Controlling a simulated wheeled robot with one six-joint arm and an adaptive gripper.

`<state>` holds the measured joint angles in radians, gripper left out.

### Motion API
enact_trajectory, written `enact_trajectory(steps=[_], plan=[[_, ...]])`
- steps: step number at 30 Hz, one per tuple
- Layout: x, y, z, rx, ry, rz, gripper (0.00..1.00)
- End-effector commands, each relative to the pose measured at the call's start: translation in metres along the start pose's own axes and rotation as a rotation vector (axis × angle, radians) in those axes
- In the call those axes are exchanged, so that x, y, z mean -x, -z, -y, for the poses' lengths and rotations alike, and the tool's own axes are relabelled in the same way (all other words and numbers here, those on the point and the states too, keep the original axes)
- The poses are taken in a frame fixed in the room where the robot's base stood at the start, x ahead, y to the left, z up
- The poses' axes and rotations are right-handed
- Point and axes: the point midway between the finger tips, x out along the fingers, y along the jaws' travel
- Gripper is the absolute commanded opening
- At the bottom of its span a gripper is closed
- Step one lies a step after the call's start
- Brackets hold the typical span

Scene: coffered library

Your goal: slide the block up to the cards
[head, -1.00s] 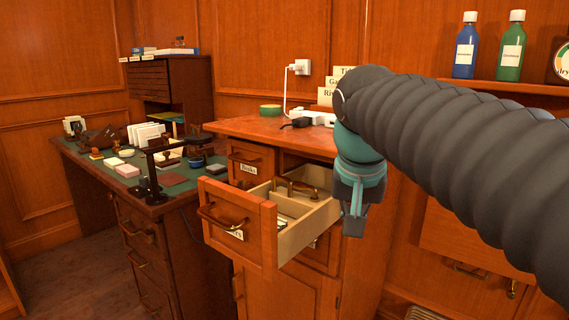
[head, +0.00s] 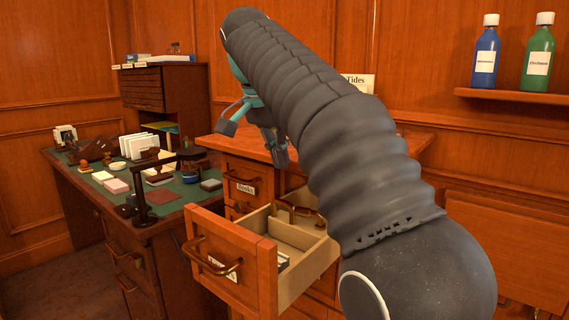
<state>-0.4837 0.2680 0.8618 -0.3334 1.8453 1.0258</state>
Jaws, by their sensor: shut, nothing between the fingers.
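The open wooden drawer (head: 232,236) sticks out of the cabinet, with a pale-walled inside split by a divider. A few thin card-like edges (head: 283,262) show low in its front part; they are small and partly hidden by the drawer wall. My gripper (head: 254,142) is above and behind the drawer, near the cabinet top, apart from the drawer contents. It is shut and empty.
The cabinet top (head: 235,145) lies behind the drawer, partly hidden by my arm. A green desk (head: 185,190) with stamps, a lamp and white cards stands at left. A shelf (head: 510,96) with blue and green bottles is at right.

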Motion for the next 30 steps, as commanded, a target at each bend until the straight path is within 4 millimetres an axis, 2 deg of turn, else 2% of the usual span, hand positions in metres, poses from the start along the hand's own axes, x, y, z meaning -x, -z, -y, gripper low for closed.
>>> enact_trajectory(steps=[9,15,21,30], plan=[[-0.053,-0.001,-0.001,-0.001,-0.003,0.001,0.00],[-0.078,0.000,-0.002,-0.002,-0.001,0.001,0.00],[-0.088,0.001,-0.002,-0.002,0.000,0.000,0.00],[-0.088,0.001,-0.002,-0.003,0.000,0.000,0.00]])
